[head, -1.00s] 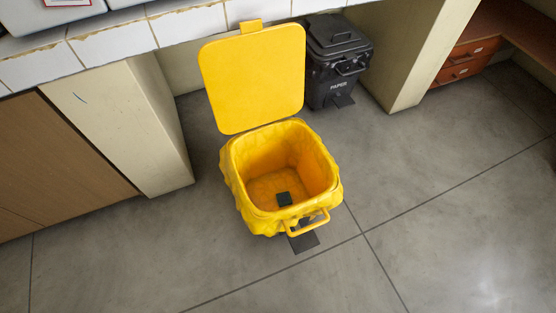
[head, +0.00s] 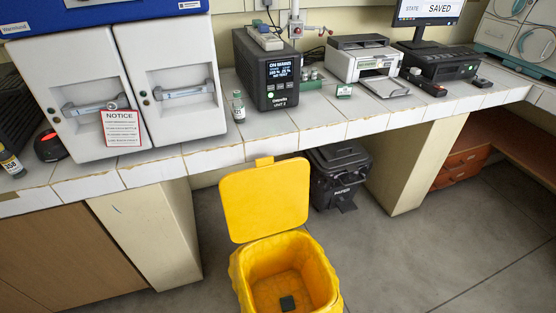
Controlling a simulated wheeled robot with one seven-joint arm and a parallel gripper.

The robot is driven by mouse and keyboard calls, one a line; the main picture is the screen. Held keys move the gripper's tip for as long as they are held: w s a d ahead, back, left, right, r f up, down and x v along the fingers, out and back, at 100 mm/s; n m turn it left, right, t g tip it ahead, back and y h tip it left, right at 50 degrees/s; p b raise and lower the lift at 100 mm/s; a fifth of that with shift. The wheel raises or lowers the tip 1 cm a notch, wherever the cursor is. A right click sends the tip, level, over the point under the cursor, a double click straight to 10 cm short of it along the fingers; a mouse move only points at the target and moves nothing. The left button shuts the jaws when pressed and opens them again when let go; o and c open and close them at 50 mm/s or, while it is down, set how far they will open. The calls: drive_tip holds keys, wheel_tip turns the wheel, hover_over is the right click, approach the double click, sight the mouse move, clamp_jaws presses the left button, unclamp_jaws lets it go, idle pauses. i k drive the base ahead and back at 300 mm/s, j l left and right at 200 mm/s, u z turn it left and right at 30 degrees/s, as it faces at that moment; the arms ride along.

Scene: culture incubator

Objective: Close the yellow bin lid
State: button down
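The yellow bin (head: 240,280) stands on the floor in front of the tiled bench, at the lower middle of the head view. Its lower front is cut off by the frame's bottom edge. Its yellow lid (head: 264,200) is open and stands upright at the back of the bin, with a small tab (head: 264,161) on its top edge near the bench front. A small dark block (head: 287,303) lies inside on the bin's bottom. My gripper is not in view.
A black paper bin (head: 340,175) stands behind, under the tiled bench (head: 215,152). The bench carries a two-door incubator (head: 150,70), a black control unit (head: 270,75), a small bottle (head: 238,106) and a printer (head: 363,65). Bare floor (head: 430,250) lies to the right.

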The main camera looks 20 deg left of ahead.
sight(269, 198)
drive_tip(key=i+l+z, duration=0.3)
drive_tip(key=i, duration=0.5)
drive_tip(key=i+z, duration=0.35)
drive_tip(key=i, duration=0.45)
drive_tip(key=i+l+u, duration=0.1)
drive_tip(key=i+u, duration=0.15)
drive_tip(key=i, duration=0.25)
drive_tip(key=i+l+u, duration=0.25)
drive_tip(key=i, duration=0.2)
drive_tip(key=i+l+u, duration=0.1)
drive_tip(key=u, duration=0.35)
drive_tip(key=i+l+u, duration=0.2)
drive_tip(key=u, duration=0.25)
drive_tip(key=i+l+u, duration=0.2)
drive_tip(key=u, duration=0.25)
drive_tip(key=i+l+u, duration=0.15)
drive_tip(key=l+u, duration=0.15)
drive_tip(key=u, duration=0.15)
drive_tip(key=i+l+u, duration=0.1)
drive_tip(key=l+u, duration=0.7)
drive_tip(key=l, duration=0.25)
